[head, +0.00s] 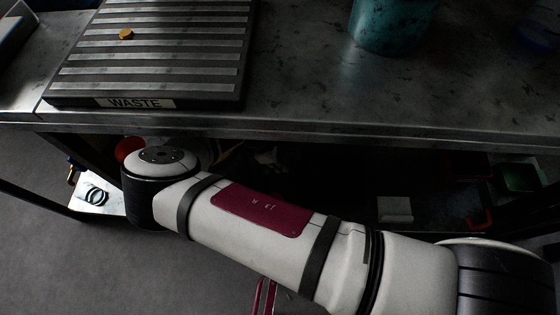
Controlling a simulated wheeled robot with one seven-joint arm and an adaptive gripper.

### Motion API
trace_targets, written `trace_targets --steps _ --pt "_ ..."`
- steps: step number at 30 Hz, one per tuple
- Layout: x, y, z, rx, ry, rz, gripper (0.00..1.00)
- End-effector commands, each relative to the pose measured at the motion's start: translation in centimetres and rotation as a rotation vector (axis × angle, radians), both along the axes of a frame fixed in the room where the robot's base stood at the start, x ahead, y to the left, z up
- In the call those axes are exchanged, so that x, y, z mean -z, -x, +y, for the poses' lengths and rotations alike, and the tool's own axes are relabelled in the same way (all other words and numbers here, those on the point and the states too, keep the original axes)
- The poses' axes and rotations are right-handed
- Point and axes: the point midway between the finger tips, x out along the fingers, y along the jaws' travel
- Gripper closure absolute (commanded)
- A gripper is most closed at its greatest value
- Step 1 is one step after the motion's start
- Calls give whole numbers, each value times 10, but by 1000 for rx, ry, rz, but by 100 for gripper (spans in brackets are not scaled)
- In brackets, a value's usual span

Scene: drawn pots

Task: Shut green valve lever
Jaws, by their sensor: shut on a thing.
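I cannot make out a green valve lever in the head view. A dim green object (520,178) shows on the dark shelf under the bench at the far right; I cannot tell what it is. My white arm crosses the lower picture from the right to the front of the bench, with its rounded joint at the left end. My gripper is not in view, so what it holds is hidden.
The metal bench (300,85) carries a ribbed plate marked WASTE (165,55) with a small orange disc (126,34), and a teal pot (390,22). Under it are an orange round thing (128,147), a pale block (395,209) and black rings (96,196).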

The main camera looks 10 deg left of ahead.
Motion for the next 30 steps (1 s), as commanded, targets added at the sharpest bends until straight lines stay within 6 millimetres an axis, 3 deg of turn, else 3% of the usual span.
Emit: trace_targets --steps 16,17,19,30 --pt "1 1 1 23 -3 -1 100" --pt "1 2 1 24 -3 0 75" --pt "1 2 1 24 -2 0 62" --pt "0 0 0 5 -1 0 62"
